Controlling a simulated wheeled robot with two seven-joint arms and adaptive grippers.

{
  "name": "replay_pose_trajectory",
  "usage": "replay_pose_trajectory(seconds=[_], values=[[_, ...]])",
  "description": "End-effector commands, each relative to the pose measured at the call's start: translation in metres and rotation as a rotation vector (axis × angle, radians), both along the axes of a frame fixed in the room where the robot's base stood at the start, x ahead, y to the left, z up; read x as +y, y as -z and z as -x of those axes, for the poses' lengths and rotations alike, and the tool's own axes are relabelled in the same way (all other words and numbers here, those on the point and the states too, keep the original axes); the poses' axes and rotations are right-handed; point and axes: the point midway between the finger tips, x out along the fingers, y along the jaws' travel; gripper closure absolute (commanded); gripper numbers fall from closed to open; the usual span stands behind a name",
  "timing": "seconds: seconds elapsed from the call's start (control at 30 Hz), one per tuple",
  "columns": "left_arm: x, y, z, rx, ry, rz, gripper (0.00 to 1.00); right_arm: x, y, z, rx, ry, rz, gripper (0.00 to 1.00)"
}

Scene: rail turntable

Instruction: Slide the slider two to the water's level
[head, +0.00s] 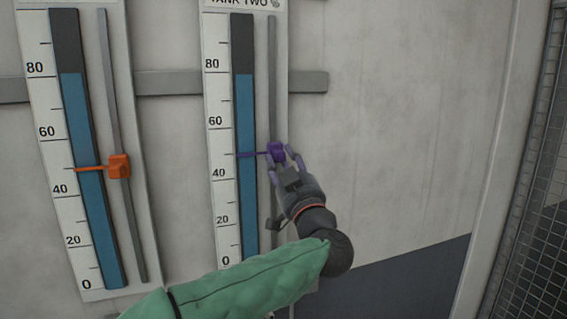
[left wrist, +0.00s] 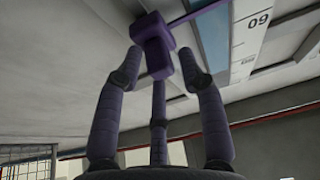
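The purple slider two (head: 276,152) sits on the grey rail of the tank two gauge. Its pointer marks a little under halfway between 40 and 60. The blue water column (head: 245,110) of tank two tops out just under 80, well above the pointer. My left gripper (head: 283,158) is at the slider from below right. In the left wrist view the slider's purple knob (left wrist: 157,55) lies between the spread fingertips of the gripper (left wrist: 160,62). The side fingers look a little apart from the knob; contact with the third finger cannot be told.
To the left is another gauge with an orange slider (head: 119,167) between 40 and 60 and water (head: 75,120) near 80. A grey horizontal bar (head: 175,82) runs behind the gauges. A mesh panel (head: 530,200) stands at the far right.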

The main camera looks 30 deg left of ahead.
Motion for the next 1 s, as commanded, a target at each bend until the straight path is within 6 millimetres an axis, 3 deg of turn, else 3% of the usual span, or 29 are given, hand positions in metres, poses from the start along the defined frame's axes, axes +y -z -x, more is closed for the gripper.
replay_pose_trajectory(seconds=[0.03, 0.1, 0.47, 0.67, 1.0], values=[[0.000, 0.000, 0.000, 0.000, 0.000, 0.000, 0.83, 0.000, 0.000, 0.000, 0.000, 0.000, 0.000, 0.43], [0.000, 0.000, 0.000, 0.000, -0.001, 0.000, 1.00, 0.000, 0.000, 0.000, 0.000, 0.000, 0.000, 0.43], [0.001, -0.012, 0.001, -0.006, -0.001, 0.005, 1.00, 0.000, -0.009, 0.000, 0.000, 0.000, 0.000, 0.43], [0.002, -0.044, 0.002, -0.009, -0.002, 0.007, 1.00, 0.000, -0.035, 0.000, 0.000, 0.000, 0.000, 0.43], [0.002, -0.118, 0.003, -0.012, -0.002, 0.007, 1.00, 0.000, -0.092, 0.000, 0.000, 0.000, 0.000, 0.43]])
